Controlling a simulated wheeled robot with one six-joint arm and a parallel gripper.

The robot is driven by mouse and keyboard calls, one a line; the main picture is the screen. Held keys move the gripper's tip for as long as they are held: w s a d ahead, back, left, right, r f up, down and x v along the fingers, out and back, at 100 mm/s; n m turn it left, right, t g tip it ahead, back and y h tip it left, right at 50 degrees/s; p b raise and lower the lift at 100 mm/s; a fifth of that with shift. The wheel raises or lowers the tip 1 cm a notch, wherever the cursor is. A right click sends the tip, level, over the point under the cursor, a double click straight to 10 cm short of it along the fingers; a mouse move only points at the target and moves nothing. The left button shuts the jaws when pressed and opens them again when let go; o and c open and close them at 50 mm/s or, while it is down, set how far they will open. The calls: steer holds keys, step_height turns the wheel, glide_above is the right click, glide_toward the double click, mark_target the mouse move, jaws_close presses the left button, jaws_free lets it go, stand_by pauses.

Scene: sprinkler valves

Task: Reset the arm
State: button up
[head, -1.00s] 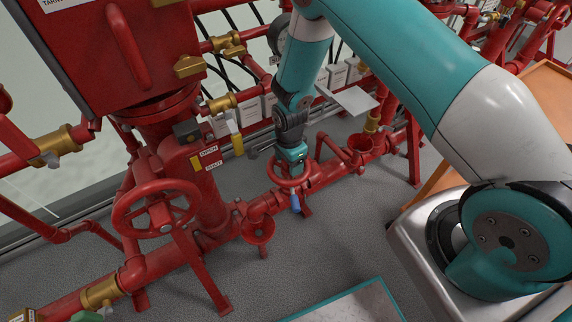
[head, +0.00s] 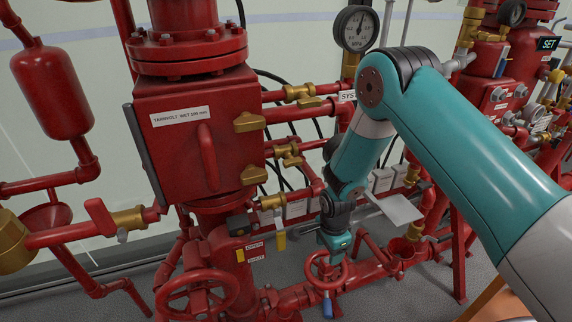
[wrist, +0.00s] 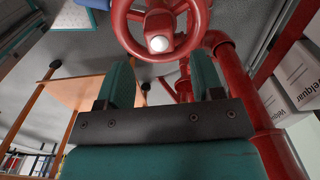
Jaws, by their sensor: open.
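My arm reaches down in the middle of the head view. My gripper (head: 328,258) is by a small red handwheel (head: 313,275) on the low red pipe; from the head view I cannot tell if they touch. In the wrist view my gripper (wrist: 163,80) has its two teal fingers apart with nothing between them. The red handwheel (wrist: 118,22) with a pale hub lies just beyond the fingertips there. A blue lever (head: 327,306) hangs below the wheel.
A larger red handwheel (head: 196,296) stands to the left. Brass valves and red pipes crowd the wall. White boxes (wrist: 300,75) stand at right in the wrist view.

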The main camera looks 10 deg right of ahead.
steer(key=s+a+r+n+y+p, duration=0.15)
steer(key=r+n, duration=0.25)
steer(key=r, duration=0.5)
steer(key=s+a+r+n, duration=0.2)
steer(key=s+r+n, duration=0.1)
steer(key=r, duration=0.6)
steer(key=s+a+r+n+y+p, duration=0.15)
steer(key=r+n, duration=0.25)
steer(key=r, duration=0.5)
steer(key=s+r+n+y, duration=0.1)
steer(key=s+r+n, duration=1)
steer(key=s, duration=0.7)
step_height(320, 180, up, 3)
steer(key=shift+a+f+n, duration=0.15)
steer(key=shift+a+n, duration=0.05)
steer(key=shift+n, duration=0.1)
